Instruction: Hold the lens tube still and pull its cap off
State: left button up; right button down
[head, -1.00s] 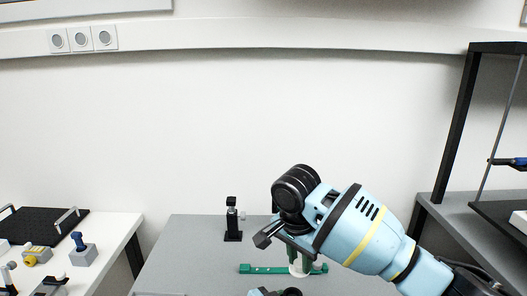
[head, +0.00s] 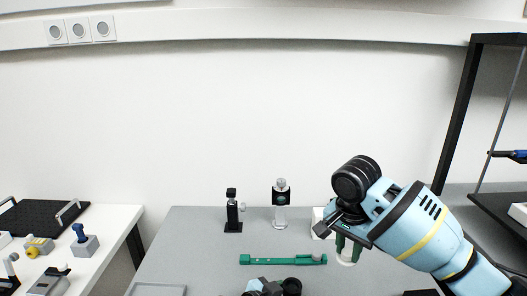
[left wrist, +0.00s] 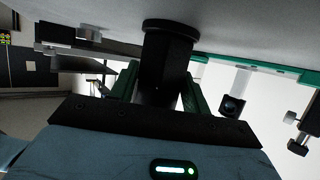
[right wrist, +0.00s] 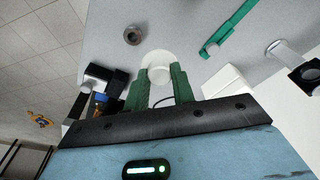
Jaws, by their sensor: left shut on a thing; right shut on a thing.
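The lens tube (head: 291,286) is black and sits at the bottom of the head view. My left gripper (left wrist: 160,85) is shut around its dark body; the tube's wide flange is at the grey table surface in the left wrist view. Most of this gripper is cut off in the head view. The white round cap (right wrist: 158,62) is between the green fingers of my right gripper (right wrist: 162,82), which is shut on it. In the head view the cap (head: 348,260) is right of the tube, clear of it. A dark ring (right wrist: 132,36) in the right wrist view looks like the tube's open end.
A green bar (head: 270,259) lies behind the tube on the grey table (head: 195,255). Two posts with black mounts (head: 233,212) (head: 281,198) stand farther back. A white box (head: 319,222) is partly hidden behind my right gripper. The table's left middle is clear.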

aim_at(348, 250)
pick_arm(q)
jog(key=shift+f, duration=0.1)
pick_arm(e)
jog(key=shift+r, duration=0.1)
dwell(0.6)
pick_arm(q)
jog(key=o, duration=2.1)
jog(key=shift+r, duration=0.25)
jog(key=shift+c, duration=0.2)
jog(key=shift+a, duration=0.1)
pick_arm(e)
jog(key=shift+r, duration=0.1)
